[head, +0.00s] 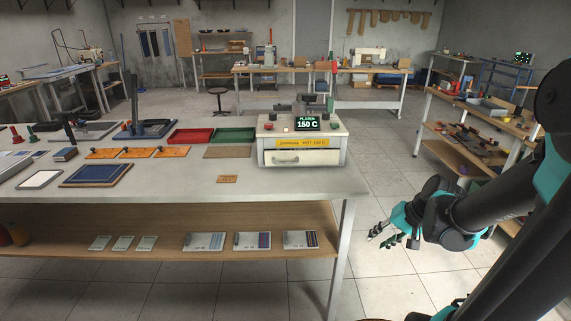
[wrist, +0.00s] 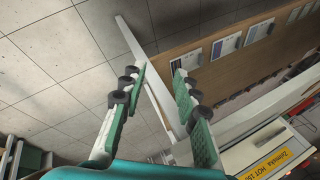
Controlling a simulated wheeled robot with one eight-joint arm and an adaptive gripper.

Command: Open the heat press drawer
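The heat press (head: 302,133) stands at the right end of the near table. It is a pale box with a lit display reading "PLATEN 150 C" and a yellow "HOT" label. Its drawer (head: 301,157) is at the front below the label, with a pale bar handle (head: 286,160); the drawer front looks closed. In the wrist view the press's yellow label (wrist: 276,164) shows at the lower right, tilted. My gripper (head: 377,232) is to the right of the table, apart from the press and lower than the tabletop. In the wrist view my gripper (wrist: 160,72) has its fingers spread and empty.
The table's right leg (head: 342,260) and lower shelf (head: 170,240), with several sample cards, are near my gripper. Red and green trays (head: 230,136) sit left of the press. A small orange plate (head: 228,179) lies at the table front.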

